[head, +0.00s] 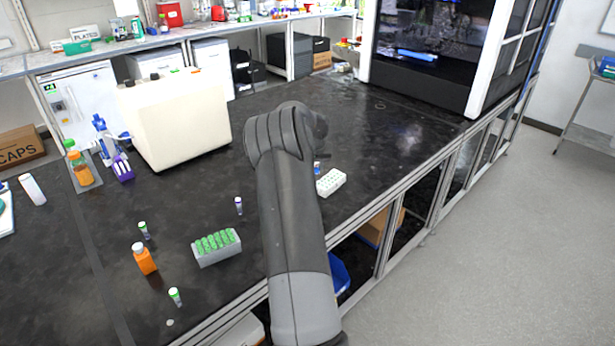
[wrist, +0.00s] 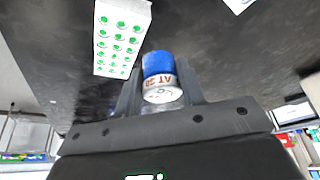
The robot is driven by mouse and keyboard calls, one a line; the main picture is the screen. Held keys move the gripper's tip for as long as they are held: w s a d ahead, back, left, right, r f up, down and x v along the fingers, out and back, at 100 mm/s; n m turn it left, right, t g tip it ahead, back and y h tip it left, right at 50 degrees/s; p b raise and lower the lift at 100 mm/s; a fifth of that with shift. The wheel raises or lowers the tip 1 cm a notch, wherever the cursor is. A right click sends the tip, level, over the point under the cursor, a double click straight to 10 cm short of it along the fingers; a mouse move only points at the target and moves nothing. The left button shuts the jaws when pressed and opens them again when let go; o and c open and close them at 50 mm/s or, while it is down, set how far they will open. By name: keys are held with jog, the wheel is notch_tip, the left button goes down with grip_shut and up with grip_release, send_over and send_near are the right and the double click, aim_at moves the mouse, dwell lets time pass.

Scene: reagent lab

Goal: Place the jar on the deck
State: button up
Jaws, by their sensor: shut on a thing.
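In the head view my arm hides most of the gripper, and a small blue part of the jar (head: 317,167) shows just right of the arm, over the black bench. I cannot tell whether the jar touches the bench. No surface is marked as the deck; a large enclosure (head: 430,42) with a dark interior stands at the bench's far right end.
A white rack with green dots (head: 331,182) lies close to the jar; it also shows in the wrist view (wrist: 121,38). A grey rack of green-capped tubes (head: 216,247), an orange bottle (head: 145,260) and a cream box (head: 174,120) stand left. The bench (head: 380,135) toward the enclosure is mostly clear.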

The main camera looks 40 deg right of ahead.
jog(key=w+f, duration=0.1)
jog(key=w+a, duration=0.1)
jog(key=w, duration=0.1)
jog(key=shift+f, duration=2.4)
jog(key=shift+f, duration=0.1)
jog(key=o, duration=1)
